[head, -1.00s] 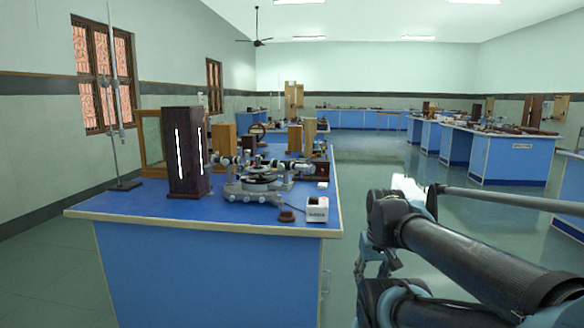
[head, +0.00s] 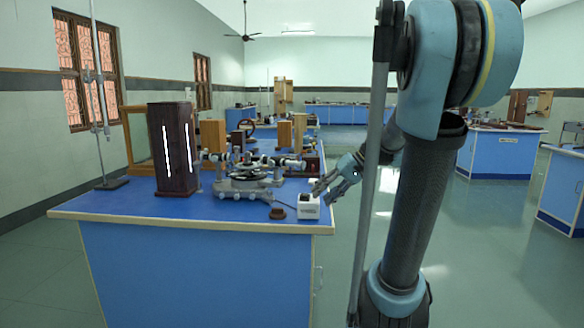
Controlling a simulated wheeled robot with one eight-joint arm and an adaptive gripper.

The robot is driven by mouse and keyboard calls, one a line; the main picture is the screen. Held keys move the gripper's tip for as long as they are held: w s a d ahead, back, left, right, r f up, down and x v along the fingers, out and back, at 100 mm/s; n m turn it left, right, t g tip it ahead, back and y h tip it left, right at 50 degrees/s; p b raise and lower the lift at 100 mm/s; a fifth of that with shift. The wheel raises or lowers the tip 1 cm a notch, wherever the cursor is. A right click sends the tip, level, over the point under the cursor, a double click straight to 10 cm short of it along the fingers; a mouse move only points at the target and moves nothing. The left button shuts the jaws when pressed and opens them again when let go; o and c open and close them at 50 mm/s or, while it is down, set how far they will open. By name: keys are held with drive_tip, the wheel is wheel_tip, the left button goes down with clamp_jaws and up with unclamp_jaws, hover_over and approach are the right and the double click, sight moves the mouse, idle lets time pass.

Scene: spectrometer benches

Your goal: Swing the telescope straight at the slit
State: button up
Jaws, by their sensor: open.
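The spectrometer (head: 247,180) stands on the blue bench, with a grey base and a round table in the middle. One tube (head: 214,157) sits on its left side near the lamp box. Another tube (head: 284,162) extends to the right; which is the telescope is too small to tell. The dark lamp box (head: 179,150) stands upright just left of it, with bright vertical slits on two faces. My gripper (head: 325,190) is open and empty at the bench's right edge, right of the spectrometer and close to the small white box. Its fingers point left.
The small white box (head: 308,208) and a brown block (head: 277,213) lie at the blue bench's (head: 130,208) front right. A stand (head: 100,110) with a tall rod and a glass-sided case (head: 138,135) are at left. Wooden boxes stand behind. Floor is clear right of the bench.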

drive_tip(key=w+r+n+y, duration=0.1)
drive_tip(key=w+r+y, duration=0.3)
drive_tip(key=w, duration=0.6)
drive_tip(key=n+t+y, duration=0.1)
drive_tip(key=n+y, duration=0.1)
approach(290, 164)
drive_tip(key=x, duration=0.3)
drive_tip(key=w+x, duration=0.1)
drive_tip(key=x, duration=0.6)
drive_tip(key=shift+w+f, duration=0.2)
drive_tip(key=shift+a, duration=0.1)
clamp_jaws()
